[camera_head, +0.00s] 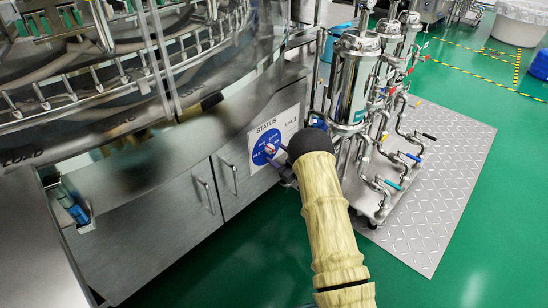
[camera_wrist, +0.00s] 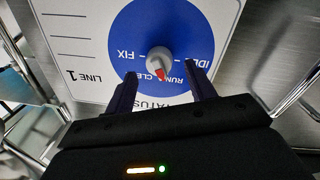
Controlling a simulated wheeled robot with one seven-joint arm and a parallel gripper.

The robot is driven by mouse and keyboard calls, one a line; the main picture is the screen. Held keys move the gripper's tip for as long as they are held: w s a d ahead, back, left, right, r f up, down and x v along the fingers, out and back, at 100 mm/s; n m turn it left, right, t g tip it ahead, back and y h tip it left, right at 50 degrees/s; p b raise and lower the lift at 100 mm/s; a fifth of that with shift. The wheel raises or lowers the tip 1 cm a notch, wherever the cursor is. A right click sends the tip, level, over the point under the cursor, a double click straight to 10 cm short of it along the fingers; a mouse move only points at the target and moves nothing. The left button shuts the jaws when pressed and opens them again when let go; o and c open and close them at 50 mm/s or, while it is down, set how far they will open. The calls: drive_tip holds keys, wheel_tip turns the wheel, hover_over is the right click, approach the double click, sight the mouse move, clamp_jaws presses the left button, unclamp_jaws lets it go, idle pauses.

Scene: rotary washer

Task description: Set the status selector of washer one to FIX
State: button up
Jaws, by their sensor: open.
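The status plate (camera_head: 287,122) of washer one is white with a blue disc, on the cabinet front. It also shows upside down in the wrist view (camera_wrist: 75,50), reading LINE 1 and STATUS. The selector knob (camera_wrist: 158,60) is grey with a red pointer tip. The tip points down in the wrist view, toward the RUN and CLEAN lettering; FIX is printed to the left and IDLE to the right. In the head view the knob (camera_head: 269,148) is small. My gripper (camera_wrist: 160,72) is open, its dark fingers either side of the knob's lower part. Contact cannot be told.
The cabinet doors (camera_head: 190,200) with bar handles lie left of the plate. A steel filter vessel (camera_head: 352,85) with pipes and coloured valve handles stands close to the right of my arm on a tread plate (camera_head: 440,190).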

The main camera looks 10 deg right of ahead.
drive_tip(key=shift+b+x, duration=0.4)
drive_tip(key=shift+x, duration=0.95)
drive_tip(key=c, duration=1)
